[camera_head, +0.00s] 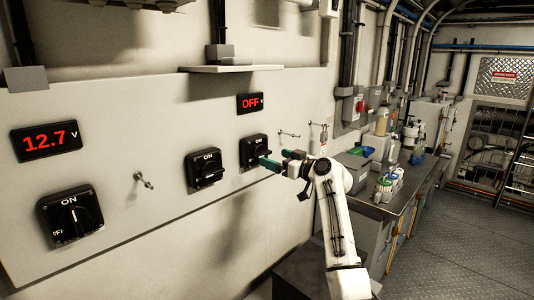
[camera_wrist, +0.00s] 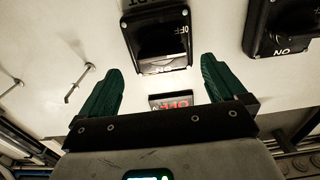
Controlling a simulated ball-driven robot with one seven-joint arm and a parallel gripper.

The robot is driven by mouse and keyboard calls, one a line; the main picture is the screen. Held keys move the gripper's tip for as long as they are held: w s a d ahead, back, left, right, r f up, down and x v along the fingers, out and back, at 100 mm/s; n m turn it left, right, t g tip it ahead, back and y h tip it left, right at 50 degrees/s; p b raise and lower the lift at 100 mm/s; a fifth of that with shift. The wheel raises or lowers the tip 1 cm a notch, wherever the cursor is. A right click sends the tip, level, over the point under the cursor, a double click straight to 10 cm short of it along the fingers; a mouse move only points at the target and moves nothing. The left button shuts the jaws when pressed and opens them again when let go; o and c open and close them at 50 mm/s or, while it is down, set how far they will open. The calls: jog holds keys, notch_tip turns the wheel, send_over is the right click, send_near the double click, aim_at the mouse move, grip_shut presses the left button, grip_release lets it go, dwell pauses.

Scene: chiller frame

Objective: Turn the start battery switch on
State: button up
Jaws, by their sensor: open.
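The right-hand black rotary switch (camera_head: 254,149) is on the wall panel, below a display (camera_head: 250,103) reading OFF. In the upside-down wrist view the same switch (camera_wrist: 157,38) is at top centre, with a cut-off label that looks like it ends in "RT". Its handle angle is hard to tell. My gripper (camera_head: 277,159) has green fingers, open and empty, beside this switch in the head view. Contact cannot be told.
A middle switch (camera_head: 204,168) is close by on the left, and another switch (camera_head: 70,215) is at far left under a 12.7 V display (camera_head: 46,140). A metal peg (camera_head: 143,180) sticks out between them. A shelf (camera_head: 231,68) juts out above. A workbench (camera_head: 399,202) stands at right.

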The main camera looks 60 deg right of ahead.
aim_at(266, 155)
jog(key=shift+p+x, duration=0.4)
jog(key=shift+x, duration=2.05)
jog(key=shift+a, duration=0.1)
jog(key=shift+c, duration=0.3)
jog(key=c, duration=1)
